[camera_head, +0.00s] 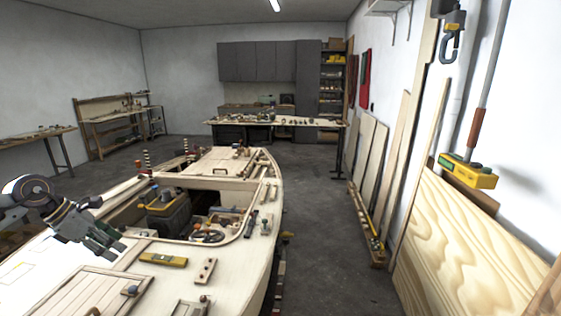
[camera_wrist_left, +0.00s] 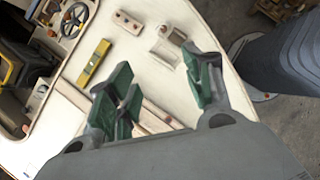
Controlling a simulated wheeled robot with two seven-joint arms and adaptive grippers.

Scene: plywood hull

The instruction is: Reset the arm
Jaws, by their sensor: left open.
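My left gripper (camera_head: 108,240) comes in from the left of the head view, over the deck of the plywood hull (camera_head: 262,200). Its two fingers with green pads also show in the left wrist view (camera_wrist_left: 162,92). They stand apart with nothing between them, above the pale deck. My right gripper is in neither view.
A yellow level (camera_head: 163,260) and a small wooden block with holes (camera_head: 205,270) lie on the deck. The open cockpit holds a dark seat or console (camera_head: 168,215) and a steering wheel (camera_head: 207,237). Free grey floor (camera_head: 320,240) runs along the hull's right side.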

